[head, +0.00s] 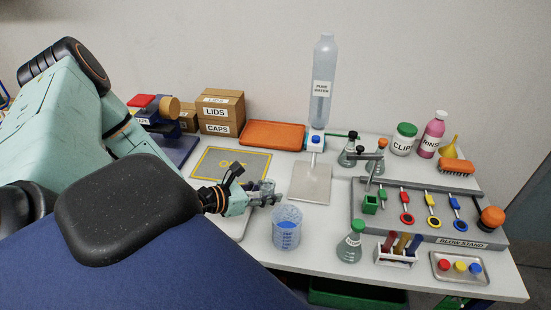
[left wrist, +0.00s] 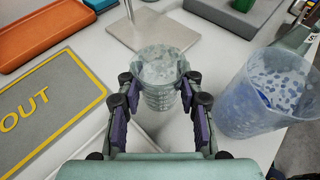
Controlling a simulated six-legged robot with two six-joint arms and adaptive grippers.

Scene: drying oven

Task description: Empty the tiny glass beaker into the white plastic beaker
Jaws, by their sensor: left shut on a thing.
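My left gripper (head: 263,194) is shut on the tiny glass beaker (left wrist: 161,70), a clear ribbed cup gripped at its sides by the dark pads. It looks roughly upright in the left wrist view, with pale speckles showing inside; its contents are unclear. In the head view the gripper mostly hides it. The white plastic beaker (head: 287,229) looks translucent, with blue markings, and stands on the table just in front of and right of the gripper. It also shows in the left wrist view (left wrist: 262,100), to the right of the glass beaker and apart from it. My right gripper is not in view.
A grey OUT mat (head: 235,162) lies behind the gripper, with an orange tray (head: 272,134) beyond. A pure water bottle stand (head: 311,183) stands behind. Flasks (head: 350,246), a test tube rack (head: 395,257) and a blow stand (head: 470,242) crowd the right.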

